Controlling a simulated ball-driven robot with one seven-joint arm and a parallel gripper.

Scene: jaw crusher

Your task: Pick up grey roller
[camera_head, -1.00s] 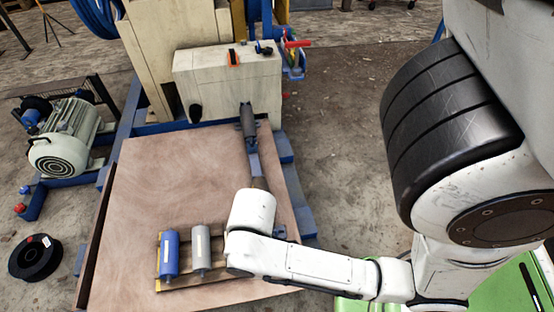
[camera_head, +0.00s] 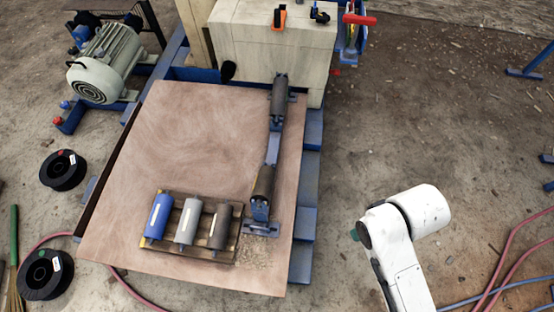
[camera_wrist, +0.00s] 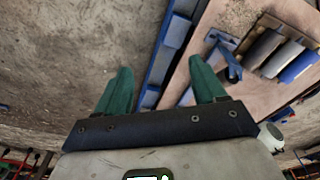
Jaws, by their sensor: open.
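The grey roller (camera_head: 188,224) lies in a wooden rack (camera_head: 190,255) on the brown board, between a blue roller (camera_head: 159,215) on its left and a dark roller (camera_head: 220,226) on its right. In the wrist view, the grey roller (camera_wrist: 283,57) shows at the upper right with the other two. My gripper (camera_wrist: 160,68) has two green fingers spread apart with nothing between them. It is off the board's right side, away from the rack. In the head view my arm's white end stands at the lower right, and the fingers are mostly hidden.
A blue bracket with dark rollers (camera_head: 264,183) runs along the board's right part, close to the rack. The pale crusher body (camera_head: 275,50) stands behind. A motor (camera_head: 107,62) and black spools (camera_head: 62,170) are at the left. Bare floor (camera_head: 400,120) lies right of the board.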

